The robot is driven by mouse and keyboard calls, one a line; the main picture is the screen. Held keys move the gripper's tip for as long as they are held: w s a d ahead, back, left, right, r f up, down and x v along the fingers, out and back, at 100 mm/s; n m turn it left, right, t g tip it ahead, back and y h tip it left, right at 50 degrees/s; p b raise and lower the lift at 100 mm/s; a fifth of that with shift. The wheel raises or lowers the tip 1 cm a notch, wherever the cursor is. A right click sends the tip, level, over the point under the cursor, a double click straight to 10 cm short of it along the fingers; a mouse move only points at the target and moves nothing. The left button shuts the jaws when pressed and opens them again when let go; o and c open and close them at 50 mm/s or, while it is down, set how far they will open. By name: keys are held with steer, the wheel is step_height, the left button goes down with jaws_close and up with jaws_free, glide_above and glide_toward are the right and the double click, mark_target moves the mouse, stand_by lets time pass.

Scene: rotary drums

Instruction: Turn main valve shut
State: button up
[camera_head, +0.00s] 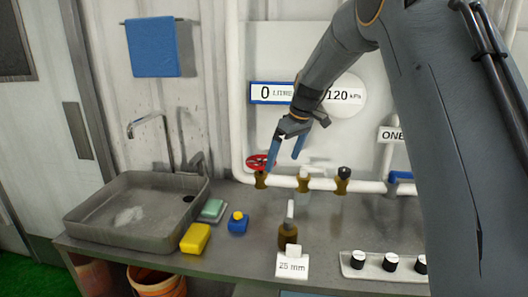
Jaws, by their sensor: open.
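A red handwheel valve (255,161) with a brass body sits at the left end of the white horizontal pipe, behind the counter. No label marks it as the main valve in this view. My gripper (284,162) points down with its blue fingers apart and nothing seen between them. Its left finger overlaps the right side of the red wheel in the picture. I cannot tell whether it touches the wheel. Part of the wheel is hidden behind that finger.
More valves follow along the pipe (323,184): brass ones and a blue-handled one (403,177). A bottle-like brown item (287,236) and a "25 mm" card (292,266) stand in front. A sink (125,230), yellow sponge (195,238) and blue item (238,225) are left.

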mark_target(261, 160)
steer(key=w+a+r+n, duration=0.1)
steer(key=w, duration=0.1)
steer(key=w+a+r+n, duration=0.1)
steer(key=w, duration=0.1)
steer(key=w+a+r+n+y+p, duration=0.1)
steer(key=w+r, duration=0.1)
steer(key=shift+w+a, duration=0.25)
steer(key=shift+a, duration=0.15)
steer(key=shift+w+a+f, duration=0.1)
steer(key=shift+p+x, duration=1.7)
steer(key=shift+x, duration=2.1)
steer(key=shift+w, duration=0.1)
steer(key=c, duration=0.8)
